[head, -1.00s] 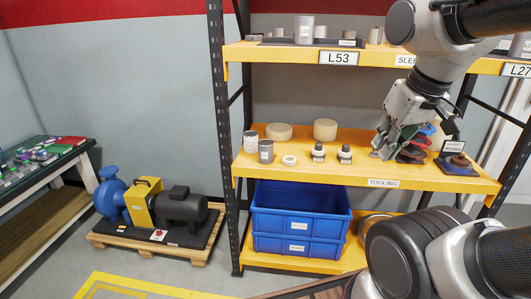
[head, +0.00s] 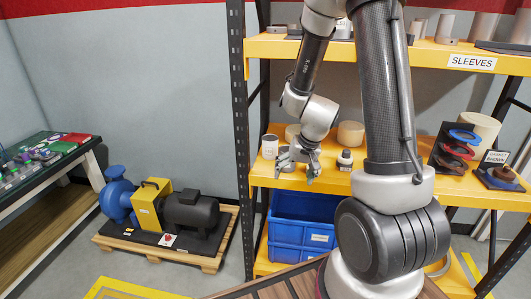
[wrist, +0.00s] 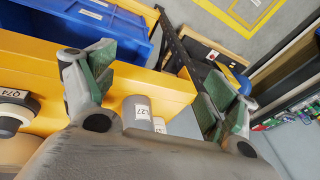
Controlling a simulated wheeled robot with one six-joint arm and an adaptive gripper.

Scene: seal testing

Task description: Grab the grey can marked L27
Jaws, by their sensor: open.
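The grey can marked L27 (wrist: 137,112) stands on the yellow shelf. I cannot tell whether the can is fully between the pads.
A dark-capped bottle (head: 345,160) marked Q74 (wrist: 16,110) stands to the right. Blue bins (head: 300,235) sit below. The rack post (head: 238,100) rises at the left.

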